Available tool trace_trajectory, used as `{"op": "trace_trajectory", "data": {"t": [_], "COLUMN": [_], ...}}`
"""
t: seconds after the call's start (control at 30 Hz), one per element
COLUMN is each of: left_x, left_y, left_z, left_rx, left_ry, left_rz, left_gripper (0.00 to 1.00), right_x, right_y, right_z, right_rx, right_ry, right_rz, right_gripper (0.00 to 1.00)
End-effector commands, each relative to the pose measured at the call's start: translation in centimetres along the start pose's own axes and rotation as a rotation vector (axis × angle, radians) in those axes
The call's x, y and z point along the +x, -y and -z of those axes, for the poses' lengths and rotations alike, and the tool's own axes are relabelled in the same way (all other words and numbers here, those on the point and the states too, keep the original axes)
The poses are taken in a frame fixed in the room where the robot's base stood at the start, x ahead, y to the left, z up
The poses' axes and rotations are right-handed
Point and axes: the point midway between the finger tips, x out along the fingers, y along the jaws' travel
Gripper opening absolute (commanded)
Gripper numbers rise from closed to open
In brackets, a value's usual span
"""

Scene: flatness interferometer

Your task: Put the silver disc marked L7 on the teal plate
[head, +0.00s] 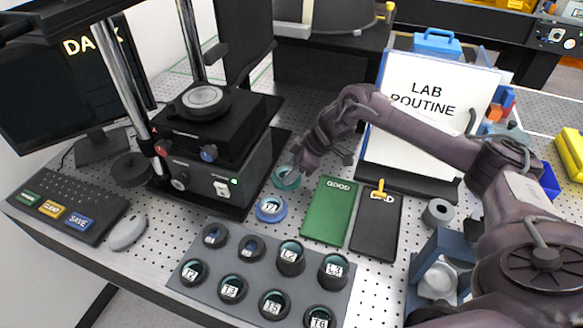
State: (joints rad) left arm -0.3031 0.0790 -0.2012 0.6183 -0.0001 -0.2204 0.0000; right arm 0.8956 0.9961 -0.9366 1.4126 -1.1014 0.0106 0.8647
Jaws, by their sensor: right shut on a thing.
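The teal plate (286,178) is a small round dish on the perforated bench top, right of the black instrument. My right gripper (298,168) is at its upper right edge, pointing down. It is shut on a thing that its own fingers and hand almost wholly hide. The thing may be the silver disc, but I cannot read L7 on it or anywhere else. I cannot tell whether it touches the plate. My left gripper is not in view.
A blue dish (270,209) with a labelled disc stands just below the teal plate. A grey rack (190,287) holds several labelled discs in front. A green GOOD mat (330,211) and a black mat (374,224) lie to the right. The black instrument (215,150) stands left.

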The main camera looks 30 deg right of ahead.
Motion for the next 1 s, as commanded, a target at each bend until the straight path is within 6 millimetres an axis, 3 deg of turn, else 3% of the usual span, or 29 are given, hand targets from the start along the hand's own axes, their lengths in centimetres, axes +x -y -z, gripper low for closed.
{"op": "trace_trajectory", "data": {"t": [0.03, 0.17, 0.57, 1.0], "left_x": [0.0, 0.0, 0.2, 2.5], "left_y": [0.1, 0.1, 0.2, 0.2], "left_z": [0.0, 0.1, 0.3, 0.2], "left_rx": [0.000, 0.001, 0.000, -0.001], "left_ry": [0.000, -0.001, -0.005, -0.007], "left_rz": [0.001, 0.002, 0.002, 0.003], "left_gripper": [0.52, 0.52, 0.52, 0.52], "right_x": [0.1, 0.0, -0.7, -9.2], "right_y": [0.0, 0.0, -0.1, -0.1], "right_z": [0.0, 0.0, 0.0, 0.0], "right_rx": [0.000, 0.000, 0.000, -0.001], "right_ry": [0.000, 0.000, -0.001, -0.001], "right_rz": [0.000, 0.000, -0.002, -0.004], "right_gripper": [0.53, 0.70, 0.71, 0.71]}}
